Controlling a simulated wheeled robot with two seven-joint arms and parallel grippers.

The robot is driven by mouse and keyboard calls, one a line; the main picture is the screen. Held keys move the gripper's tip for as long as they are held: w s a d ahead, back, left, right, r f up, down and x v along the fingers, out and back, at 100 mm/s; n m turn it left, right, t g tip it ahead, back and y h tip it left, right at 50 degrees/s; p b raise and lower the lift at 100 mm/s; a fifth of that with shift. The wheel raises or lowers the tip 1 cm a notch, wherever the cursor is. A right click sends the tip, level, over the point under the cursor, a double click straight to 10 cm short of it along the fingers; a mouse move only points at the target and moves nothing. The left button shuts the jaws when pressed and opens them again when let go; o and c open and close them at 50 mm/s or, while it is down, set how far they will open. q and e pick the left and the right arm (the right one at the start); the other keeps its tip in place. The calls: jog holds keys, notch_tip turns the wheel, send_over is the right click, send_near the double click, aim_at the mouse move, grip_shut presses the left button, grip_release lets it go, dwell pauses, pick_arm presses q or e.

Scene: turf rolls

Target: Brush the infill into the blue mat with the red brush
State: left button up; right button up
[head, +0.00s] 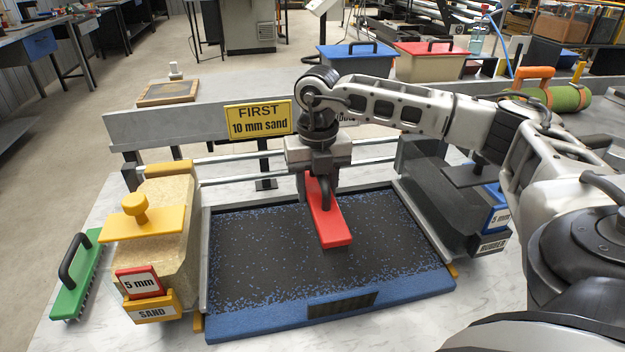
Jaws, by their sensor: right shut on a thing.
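The blue mat (415,292) lies on the white table, its bright blue showing along the near edge. Dark infill (270,258) covers most of its top, with blue flecks showing through, densest near the edges. The red brush (334,232) lies over the middle of the mat, its long side running away from me. My right gripper (325,190) points down and is shut on the brush's dark handle. The bristles are hidden, so I cannot tell whether they touch the infill. My left gripper is out of view.
A sand hopper (172,210) with a yellow lid stands left of the mat, and a dark rubber hopper (440,195) stands right. A green brush (75,278) lies at far left. A yellow sign (258,118) reads "FIRST 10 mm sand". Blue (345,66) and red (432,66) lidded bins stand behind.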

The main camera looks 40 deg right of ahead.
jog(key=shift+f+b, duration=0.55)
jog(key=shift+f, duration=0.2)
notch_tip(320, 180, down, 5)
jog(key=b, duration=0.4)
jog(key=shift+f, duration=0.15)
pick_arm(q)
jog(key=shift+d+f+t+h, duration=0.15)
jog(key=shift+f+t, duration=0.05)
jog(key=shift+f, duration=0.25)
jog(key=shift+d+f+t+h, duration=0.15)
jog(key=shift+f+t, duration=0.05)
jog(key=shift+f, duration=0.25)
